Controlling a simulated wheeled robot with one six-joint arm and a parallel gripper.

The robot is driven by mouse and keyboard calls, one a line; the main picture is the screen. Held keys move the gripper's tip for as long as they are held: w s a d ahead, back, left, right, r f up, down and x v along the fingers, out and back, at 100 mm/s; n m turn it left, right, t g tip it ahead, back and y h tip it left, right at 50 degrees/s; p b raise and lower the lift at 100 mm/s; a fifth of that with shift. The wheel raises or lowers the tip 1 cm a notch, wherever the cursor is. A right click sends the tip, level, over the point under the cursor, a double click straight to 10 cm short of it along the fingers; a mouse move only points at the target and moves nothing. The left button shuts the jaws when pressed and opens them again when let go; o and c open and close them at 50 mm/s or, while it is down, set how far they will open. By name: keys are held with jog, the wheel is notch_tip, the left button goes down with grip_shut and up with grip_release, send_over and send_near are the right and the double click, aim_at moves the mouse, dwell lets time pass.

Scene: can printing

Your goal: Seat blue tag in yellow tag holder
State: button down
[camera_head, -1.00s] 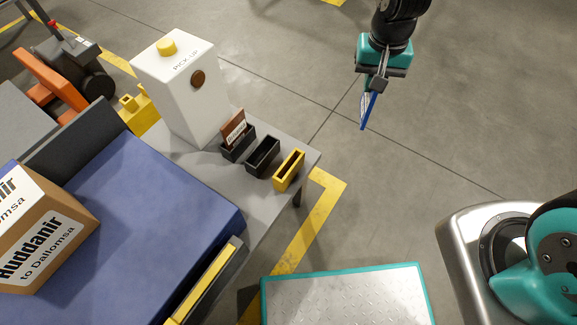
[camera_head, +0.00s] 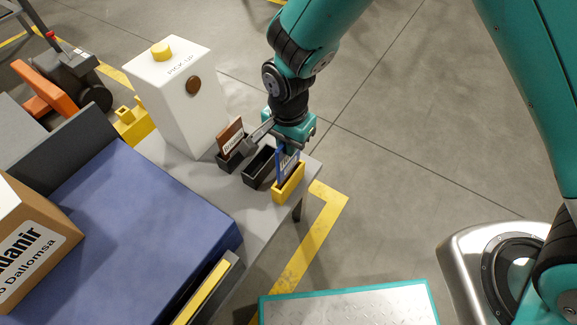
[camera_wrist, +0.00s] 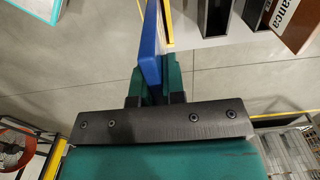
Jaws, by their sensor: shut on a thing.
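The blue tag (camera_head: 284,160) with a white label stands roughly upright at the yellow tag holder (camera_head: 289,187). Its lower edge is at the holder's top opening, and I cannot tell how deep it sits. My gripper (camera_head: 287,148) is above the holder at the table's corner, shut on the tag's upper part. In the wrist view, the blue tag (camera_wrist: 151,45) is between the fingers of my gripper (camera_wrist: 155,82). A thin yellow strip shows beside the tag there.
An empty black holder (camera_head: 257,168) stands just left of the yellow one. Beyond it, another black holder (camera_head: 228,161) carries a brown tag (camera_head: 231,138). A white pick-up box (camera_head: 178,100) stands behind them. A blue surface (camera_head: 150,235) with a carton lies at lower left.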

aim_at(289, 171)
notch_tip(289, 171, down, 7)
jog(key=shift+f+b, duration=0.2)
jog(key=shift+b, duration=0.55)
jog(key=shift+f, duration=0.15)
jog(key=c, duration=1.2)
grip_release()
